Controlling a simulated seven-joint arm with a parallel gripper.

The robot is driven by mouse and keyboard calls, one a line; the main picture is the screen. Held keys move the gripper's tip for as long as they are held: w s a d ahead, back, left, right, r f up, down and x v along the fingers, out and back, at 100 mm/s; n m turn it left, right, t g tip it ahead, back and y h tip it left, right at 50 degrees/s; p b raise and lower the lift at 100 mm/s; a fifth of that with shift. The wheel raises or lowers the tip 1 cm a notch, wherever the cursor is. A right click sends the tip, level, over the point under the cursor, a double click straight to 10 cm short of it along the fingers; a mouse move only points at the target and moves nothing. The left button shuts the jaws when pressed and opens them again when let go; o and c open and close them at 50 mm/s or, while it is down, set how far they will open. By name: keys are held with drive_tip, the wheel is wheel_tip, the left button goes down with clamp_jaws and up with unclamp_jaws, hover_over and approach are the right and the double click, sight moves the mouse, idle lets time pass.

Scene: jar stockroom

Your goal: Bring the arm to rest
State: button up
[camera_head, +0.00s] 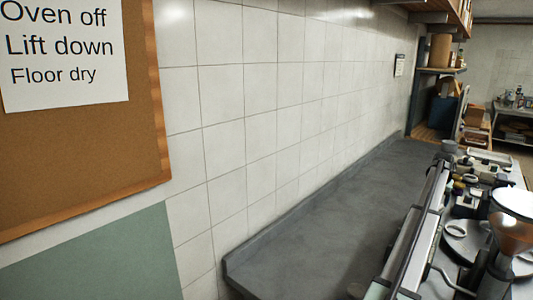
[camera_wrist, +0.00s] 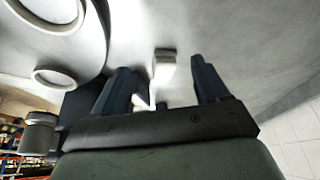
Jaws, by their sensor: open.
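My gripper (camera_wrist: 160,78) shows in the wrist view as two dark blue fingers standing apart on a dark bar. The fingers are open. A small white block (camera_wrist: 164,66) shows in the gap between them; I cannot tell how far behind it is, and nothing is seen clamped. Large white rounded shapes with ring marks fill the upper left of the wrist view. I cannot make out my gripper in the head view.
A grey counter (camera_head: 345,205) runs bare along the tiled wall (camera_head: 275,80). Crowded equipment (camera_head: 470,205) stands along its right side. A cork board (camera_head: 85,155) hangs at the left. Shelves (camera_head: 440,70) stand at the back. A dark cylinder (camera_wrist: 40,132) shows left of my gripper.

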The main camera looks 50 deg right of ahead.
drive_tip(key=w+a+r+n, duration=0.1)
drive_tip(key=a+r, duration=0.5)
drive_tip(key=a, duration=0.7)
drive_tip(key=w+a+r+n+t, duration=0.1)
drive_tip(key=a+r, duration=0.6)
drive_tip(key=a, duration=0.6)
